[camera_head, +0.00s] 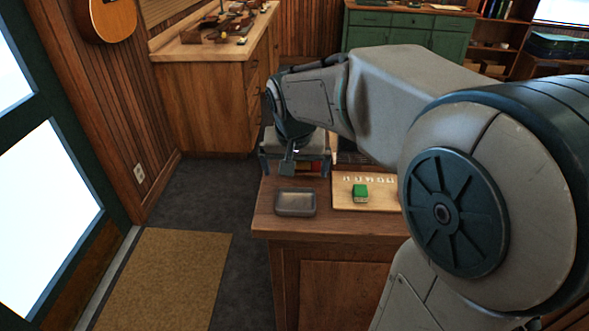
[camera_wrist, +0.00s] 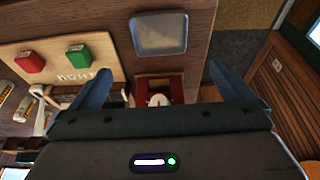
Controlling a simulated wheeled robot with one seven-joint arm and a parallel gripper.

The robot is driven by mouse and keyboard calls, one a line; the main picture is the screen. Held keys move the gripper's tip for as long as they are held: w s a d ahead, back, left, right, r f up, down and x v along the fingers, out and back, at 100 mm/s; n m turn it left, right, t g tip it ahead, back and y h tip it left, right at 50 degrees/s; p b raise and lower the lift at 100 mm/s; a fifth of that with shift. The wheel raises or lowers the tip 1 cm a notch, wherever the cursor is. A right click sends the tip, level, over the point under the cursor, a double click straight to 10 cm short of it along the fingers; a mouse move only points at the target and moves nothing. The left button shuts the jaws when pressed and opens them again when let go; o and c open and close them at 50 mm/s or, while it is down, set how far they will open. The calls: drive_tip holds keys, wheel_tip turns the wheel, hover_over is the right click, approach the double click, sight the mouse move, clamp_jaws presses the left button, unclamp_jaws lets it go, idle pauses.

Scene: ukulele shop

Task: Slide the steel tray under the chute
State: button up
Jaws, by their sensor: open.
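The steel tray (camera_head: 295,203) is a shallow grey rectangular pan on the wooden counter, near its left front corner. It also shows in the wrist view (camera_wrist: 160,34), empty and beyond my fingertips. My gripper (camera_head: 296,174) is behind the tray in the head view, above the counter. In the wrist view my gripper (camera_wrist: 159,70) has its two blue-grey fingers wide apart with nothing held. A red fixture (camera_wrist: 178,88) with a white round part shows between the fingers, partly hidden by my gripper. I cannot tell whether it is the chute.
A pale wooden board (camera_head: 382,205) with white markings lies right of the tray, with a green block (camera_head: 360,192) on it. A red block (camera_wrist: 30,61) shows only in the wrist view. The counter edge is close to the tray. A workbench (camera_head: 205,105) stands behind left.

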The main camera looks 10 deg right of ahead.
sight(296, 202)
drive_tip(key=p+x, duration=0.1)
drive_tip(key=x, duration=1.2)
drive_tip(key=shift+w+f, duration=0.1)
drive_tip(key=shift+f, duration=0.25)
drive_tip(key=c, duration=0.7)
